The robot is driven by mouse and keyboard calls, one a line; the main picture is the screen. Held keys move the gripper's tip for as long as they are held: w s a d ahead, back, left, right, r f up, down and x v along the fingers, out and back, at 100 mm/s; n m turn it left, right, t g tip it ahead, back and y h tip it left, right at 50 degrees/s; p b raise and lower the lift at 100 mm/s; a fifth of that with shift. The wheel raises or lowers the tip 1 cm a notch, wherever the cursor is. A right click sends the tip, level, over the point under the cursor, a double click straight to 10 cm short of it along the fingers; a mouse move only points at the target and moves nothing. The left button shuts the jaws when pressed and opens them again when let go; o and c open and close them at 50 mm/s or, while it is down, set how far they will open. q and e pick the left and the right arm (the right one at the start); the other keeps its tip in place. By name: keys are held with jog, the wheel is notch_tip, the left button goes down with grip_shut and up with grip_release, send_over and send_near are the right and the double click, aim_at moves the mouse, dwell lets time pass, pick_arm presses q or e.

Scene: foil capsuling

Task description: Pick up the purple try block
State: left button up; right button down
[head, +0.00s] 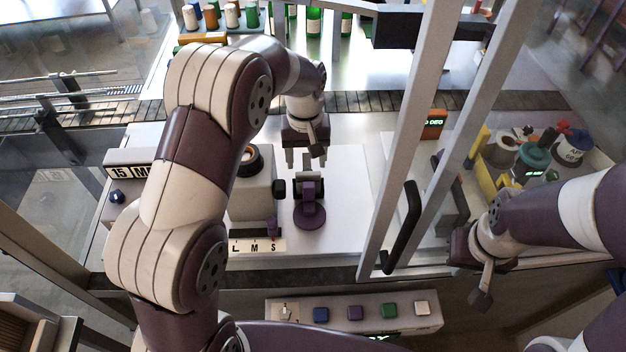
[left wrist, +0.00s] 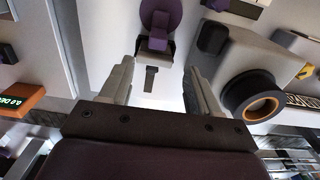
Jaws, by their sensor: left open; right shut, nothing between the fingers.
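A purple block (head: 309,189) stands upright in a grey holder with a purple round disc (head: 309,215) in front of it, on the white work surface. The block also shows near the top of the left wrist view (left wrist: 158,40). My left gripper (head: 306,160) points down just behind the block and above it. In the left wrist view its fingers (left wrist: 158,88) are spread apart with nothing between them. My right gripper (head: 460,248) is at the right, outside the glass guard and far from the block; its fingertips are hard to make out.
A pale machine with a dark round opening (head: 252,160) stands left of the block. An L M S scale (head: 258,245) with a small purple marker lies at the front. A door frame with a dark handle (head: 403,228) rises to the right. A button panel (head: 354,312) is in front.

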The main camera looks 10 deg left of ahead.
aim_at(309, 188)
pick_arm(q)
jog(key=f, duration=0.2)
jog(key=s+f+p, duration=0.1)
jog(key=f+p, duration=0.1)
jog(key=f, duration=0.1)
jog(key=shift+s+d+f, duration=0.3)
jog(key=shift+d+f, duration=0.05)
jog(key=shift+d, duration=0.05)
jog(key=f+p, duration=0.2)
jog(key=f, duration=0.1)
jog(key=f+p, duration=0.1)
jog(key=f, duration=0.1)
jog(key=shift+w+a+f+p, duration=0.15)
jog(key=shift+w+f+p, duration=0.1)
jog(key=shift+w+p, duration=0.1)
jog(key=shift+f, duration=0.3)
jog(key=shift+s, duration=0.2)
jog(key=shift+w, duration=0.1)
grip_shut()
pick_arm(e)
notch_tip(309, 188, up, 6)
jog(key=s, duration=0.1)
jog(key=shift+d, duration=0.25)
pick_arm(q)
jog(key=shift+r, duration=0.1)
pick_arm(e)
jog(key=shift+f, duration=0.1)
